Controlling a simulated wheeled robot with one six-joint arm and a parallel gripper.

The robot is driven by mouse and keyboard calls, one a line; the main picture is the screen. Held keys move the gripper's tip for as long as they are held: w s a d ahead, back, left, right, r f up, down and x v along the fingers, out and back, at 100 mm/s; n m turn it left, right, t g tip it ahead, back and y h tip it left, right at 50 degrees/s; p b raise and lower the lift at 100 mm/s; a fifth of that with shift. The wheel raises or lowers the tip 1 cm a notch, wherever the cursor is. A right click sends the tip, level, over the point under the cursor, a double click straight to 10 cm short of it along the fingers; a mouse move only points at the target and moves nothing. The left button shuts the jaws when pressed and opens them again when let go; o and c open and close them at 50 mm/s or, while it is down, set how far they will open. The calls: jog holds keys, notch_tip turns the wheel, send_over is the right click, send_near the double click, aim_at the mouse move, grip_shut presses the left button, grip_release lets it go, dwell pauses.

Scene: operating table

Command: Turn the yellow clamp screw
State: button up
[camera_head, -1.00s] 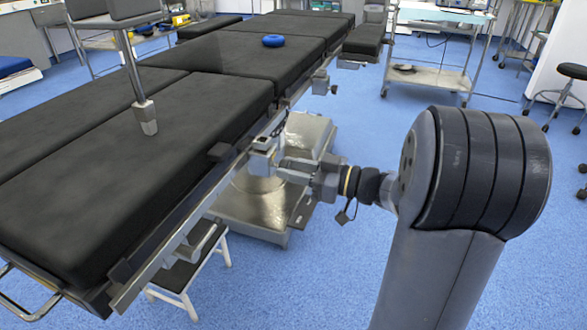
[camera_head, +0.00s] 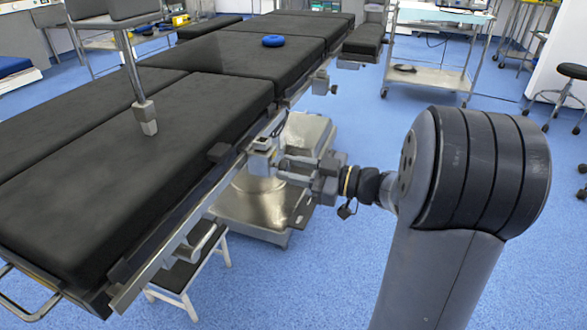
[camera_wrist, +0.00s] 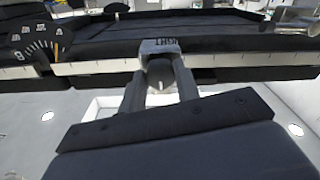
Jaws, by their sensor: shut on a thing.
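A pale metal clamp (camera_head: 262,158) sits on the side rail of the operating table (camera_head: 170,110). My gripper (camera_head: 279,168) reaches the clamp from the right. Its two fingers (camera_wrist: 160,78) are shut on a rounded grey knob at the clamp's front, which is the screw's place. The knob carries a small pale mark. I cannot make out clear yellow on it, as the fingers and shade hide much of it.
The table's side rail (camera_head: 172,262) runs along the near edge. The metal table base (camera_head: 262,207) is below the clamp. A white-legged stool (camera_head: 178,276) stands under the table. A trolley (camera_head: 432,78) is at the back right. The blue floor right of the table is mostly clear.

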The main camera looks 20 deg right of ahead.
jog(key=o, duration=1)
jog(key=shift+c, duration=0.2)
jog(key=p+v, duration=0.2)
jog(key=v, duration=0.9)
jog(key=shift+w+a, duration=0.1)
jog(key=b+x, duration=0.2)
jog(key=x, duration=0.9)
jog(key=shift+d, duration=0.2)
